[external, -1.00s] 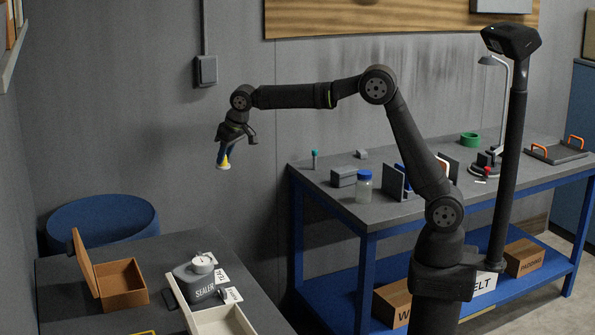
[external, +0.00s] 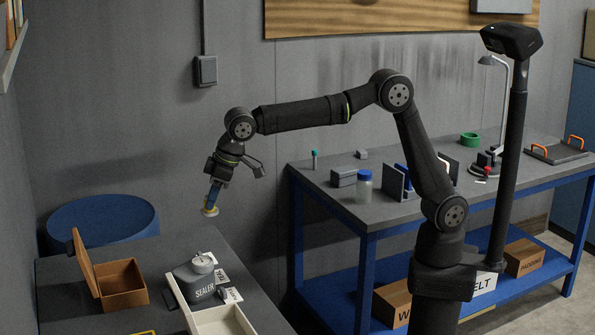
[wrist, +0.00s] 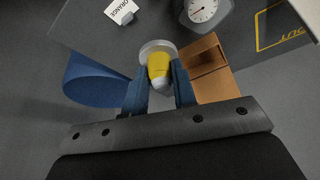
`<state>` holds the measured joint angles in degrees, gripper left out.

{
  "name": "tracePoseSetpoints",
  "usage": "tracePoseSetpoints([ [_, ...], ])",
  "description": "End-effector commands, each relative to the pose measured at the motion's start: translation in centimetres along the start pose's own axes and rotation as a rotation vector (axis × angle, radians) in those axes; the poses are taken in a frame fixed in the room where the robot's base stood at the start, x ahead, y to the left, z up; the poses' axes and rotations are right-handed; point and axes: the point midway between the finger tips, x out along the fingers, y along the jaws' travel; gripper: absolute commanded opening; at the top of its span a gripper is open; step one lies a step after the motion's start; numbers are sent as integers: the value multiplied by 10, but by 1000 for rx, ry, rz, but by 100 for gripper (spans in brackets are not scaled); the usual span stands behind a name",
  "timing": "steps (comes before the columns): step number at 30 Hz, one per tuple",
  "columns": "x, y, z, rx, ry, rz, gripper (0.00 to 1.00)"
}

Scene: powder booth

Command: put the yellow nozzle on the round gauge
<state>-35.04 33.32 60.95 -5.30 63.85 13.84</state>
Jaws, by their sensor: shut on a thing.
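My gripper (external: 214,194) is shut on the yellow nozzle (wrist: 159,66), which has a pale round flange. The nozzle also shows in the external view (external: 210,211), mostly hidden by the blue fingers. It hangs in the air above the back edge of the near table. The round gauge (wrist: 202,10) has a white dial with a needle and sits on a grey block. In the external view the gauge (external: 201,262) lies lower than the nozzle, in front of it. The nozzle and gauge are apart.
An open brown box (external: 124,286) with a raised lid stands left of the gauge. A pale tray (external: 224,322) is in front. A blue drum (external: 100,222) stands behind the table. The workbench (external: 400,208) with jars and blocks is at the right.

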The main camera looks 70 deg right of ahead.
Motion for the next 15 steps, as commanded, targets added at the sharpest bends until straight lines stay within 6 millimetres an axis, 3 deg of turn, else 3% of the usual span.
tracePoseSetpoints([
  [3, 20, -29, 0, -4, -1, -2, 2],
  [9, 46, -68, 0, -1, 0, -1, 2],
  [15, 56, -83, -1, 2, 1, -1, 2],
])
